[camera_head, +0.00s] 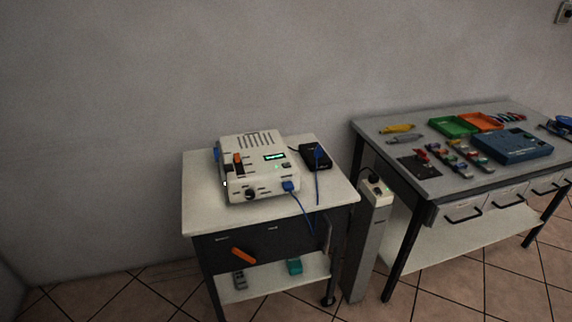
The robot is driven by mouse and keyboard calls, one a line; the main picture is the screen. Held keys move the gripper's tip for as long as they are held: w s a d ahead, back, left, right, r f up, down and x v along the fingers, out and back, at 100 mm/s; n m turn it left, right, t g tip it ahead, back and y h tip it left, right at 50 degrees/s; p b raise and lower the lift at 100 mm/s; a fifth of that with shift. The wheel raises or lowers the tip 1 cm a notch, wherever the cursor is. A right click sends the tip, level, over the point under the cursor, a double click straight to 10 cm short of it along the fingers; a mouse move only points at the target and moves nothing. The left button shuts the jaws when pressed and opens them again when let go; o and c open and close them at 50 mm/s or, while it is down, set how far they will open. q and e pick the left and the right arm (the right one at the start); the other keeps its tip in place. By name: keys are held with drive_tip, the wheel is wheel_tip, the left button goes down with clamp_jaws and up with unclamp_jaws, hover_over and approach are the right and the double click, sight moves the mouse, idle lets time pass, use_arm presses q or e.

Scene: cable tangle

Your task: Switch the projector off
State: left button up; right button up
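A white boxy device, seemingly the projector (262,183), sits on the small white-topped table (207,213) in the head view. It has a lit green display (275,156), an orange slider or switch (238,158) and a round black knob or lens (250,194) at its front. A blue plug (288,186) sits at its front right corner, with a blue cable (302,212) hanging from it. Markings on the controls are too small to read. Neither of my grippers shows.
A black box (316,153) with a blue plug lies right of the device. A grey post (368,240) with a white top stands between this table and a larger workbench (378,128) holding trays, tools and a blue case (512,145). Tiled floor shows in front.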

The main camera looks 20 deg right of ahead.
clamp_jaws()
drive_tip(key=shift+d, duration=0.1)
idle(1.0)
